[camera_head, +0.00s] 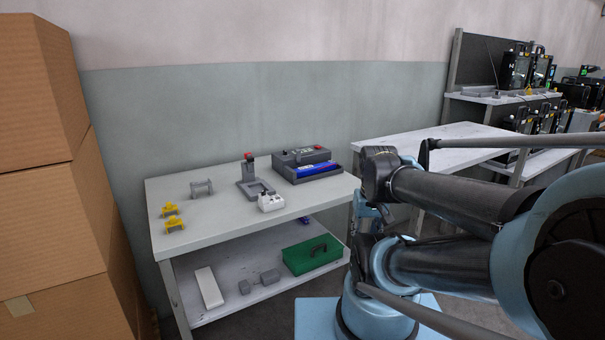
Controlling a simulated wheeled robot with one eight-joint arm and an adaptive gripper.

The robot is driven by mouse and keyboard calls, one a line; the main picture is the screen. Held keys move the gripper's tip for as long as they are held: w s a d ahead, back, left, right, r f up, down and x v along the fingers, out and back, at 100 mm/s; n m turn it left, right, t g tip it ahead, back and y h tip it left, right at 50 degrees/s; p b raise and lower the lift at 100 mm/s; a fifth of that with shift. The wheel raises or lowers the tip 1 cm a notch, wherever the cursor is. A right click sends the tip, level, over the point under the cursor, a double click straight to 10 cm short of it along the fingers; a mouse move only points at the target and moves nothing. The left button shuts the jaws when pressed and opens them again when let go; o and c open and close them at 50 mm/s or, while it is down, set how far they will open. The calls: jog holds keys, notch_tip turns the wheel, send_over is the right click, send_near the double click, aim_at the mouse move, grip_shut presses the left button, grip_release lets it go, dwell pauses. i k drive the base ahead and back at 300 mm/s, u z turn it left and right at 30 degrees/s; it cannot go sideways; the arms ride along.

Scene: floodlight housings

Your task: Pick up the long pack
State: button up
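A long, flat white pack (209,287) lies on the lower shelf of the near workbench, at its left end. It is the longest plain pack-shaped thing there, though I see no label on it. A long blue thing (318,170) lies along the front of a grey device on the bench top, so I cannot be sure which of the two is the long pack. My arm fills the right side of the view, but my gripper is not in view. Nothing of mine touches either thing.
The workbench top (215,226) also holds yellow brackets (171,209), a grey stand (252,178), a white block (270,202) and the grey device (300,159). Cardboard boxes (48,175) stand close at left.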

aim_at(304, 171)
jog(key=u, duration=2.05)
jog(key=k, duration=1.2)
jog(key=z, duration=1.65)
jog(key=i, duration=1)
jog(key=u, duration=0.05)
